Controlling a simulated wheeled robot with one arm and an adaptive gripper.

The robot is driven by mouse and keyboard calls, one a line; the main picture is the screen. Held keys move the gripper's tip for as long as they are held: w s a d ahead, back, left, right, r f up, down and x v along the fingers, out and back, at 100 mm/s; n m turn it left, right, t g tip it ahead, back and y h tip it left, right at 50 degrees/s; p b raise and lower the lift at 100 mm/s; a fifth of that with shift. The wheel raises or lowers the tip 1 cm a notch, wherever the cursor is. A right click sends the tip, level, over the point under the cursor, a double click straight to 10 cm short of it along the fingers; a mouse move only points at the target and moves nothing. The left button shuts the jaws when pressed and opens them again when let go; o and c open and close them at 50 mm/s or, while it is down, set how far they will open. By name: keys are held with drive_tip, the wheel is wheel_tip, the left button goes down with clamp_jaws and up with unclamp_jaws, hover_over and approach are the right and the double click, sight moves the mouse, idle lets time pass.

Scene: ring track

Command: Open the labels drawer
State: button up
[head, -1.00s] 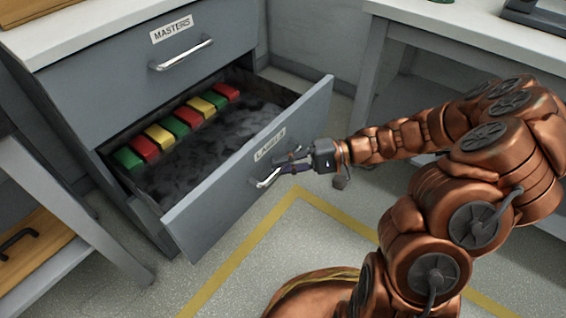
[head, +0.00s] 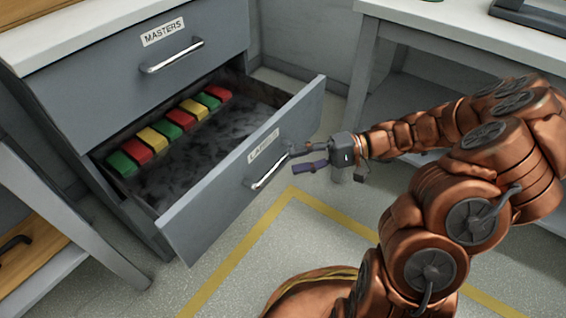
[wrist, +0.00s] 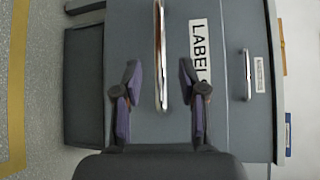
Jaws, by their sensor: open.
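The labels drawer (head: 222,190) stands pulled out below the masters drawer (head: 150,68). Its front bears a LABELS plate and a silver bar handle (head: 268,170). Inside, a row of red, green and yellow blocks (head: 170,126) lies along the back on a dark, mottled floor. My gripper (head: 291,158) is open and empty, just off the drawer front to the right of the handle. In the wrist view the open fingers (wrist: 165,85) are spread on both sides of the handle's line (wrist: 159,50); the handle shows between and beyond the tips.
A white-topped table (head: 460,40) stands at the back right, its leg near the drawer's far end. Another bench (head: 60,245) with a wooden panel is at the lower left. Open floor with a yellow line (head: 240,245) lies before the drawer.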

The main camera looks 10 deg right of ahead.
drive_tip(key=d, duration=0.6)
drive_tip(key=shift+s+r, duration=0.25)
drive_tip(key=shift+r, duration=0.2)
drive_tip(key=s+a+r+n+g+h+p, duration=0.2)
drive_tip(key=s+a+r+g+h+p, duration=0.25)
drive_tip(key=r+p, duration=0.65)
drive_tip(key=s+a+r+n+g+h+p, duration=0.1)
drive_tip(key=s+a+r+h+p, duration=0.3)
drive_tip(key=s+a+r+p, duration=0.5)
drive_tip(key=s+d+r+h+p, duration=0.2)
drive_tip(key=s+d+r+p, duration=0.1)
drive_tip(key=r+p, duration=0.3)
drive_tip(key=s+d+r+t+h+p, duration=0.1)
drive_tip(key=s+d+r+h+p, duration=0.2)
drive_tip(key=r+p, duration=0.4)
drive_tip(key=s+d+r+t+h+p, duration=0.1)
drive_tip(key=s+d+r+h+p, duration=0.2)
drive_tip(key=r+p, duration=0.4)
wheel_tip(320, 180, up, 3)
drive_tip(key=shift+s+d+f+m, duration=0.1)
drive_tip(key=shift+s+d+m, duration=0.15)
drive_tip(key=shift+d+m, duration=0.1)
drive_tip(key=shift+d+t, duration=0.1)
drive_tip(key=shift+t, duration=0.15)
